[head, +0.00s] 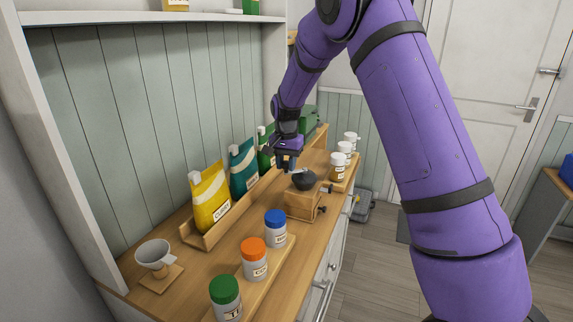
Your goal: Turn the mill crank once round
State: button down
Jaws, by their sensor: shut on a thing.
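The mill has a wooden box body (303,203) with a dark bowl (305,181) on top. It stands on the counter at the middle of the head view. A pale crank arm (299,171) shows above the bowl. My gripper (289,164) comes down from above at the mill's left rear side and is shut on the crank's handle. The fingers and the gripper's body hide most of the handle. A small dark knob sits low on the mill's right side.
Yellow (210,198), teal (243,167) and green bags stand in a wooden rack along the back left. Jars with blue (275,217), orange (253,249) and green (225,290) lids stand in front. White-lidded jars (337,167) stand beyond the mill. A funnel stand (154,257) is at the near left.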

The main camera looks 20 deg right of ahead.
aim_at(286, 162)
jog(key=c, duration=0.8)
grip_release()
notch_tip(286, 162, up, 10)
jog(key=shift+r, duration=0.45)
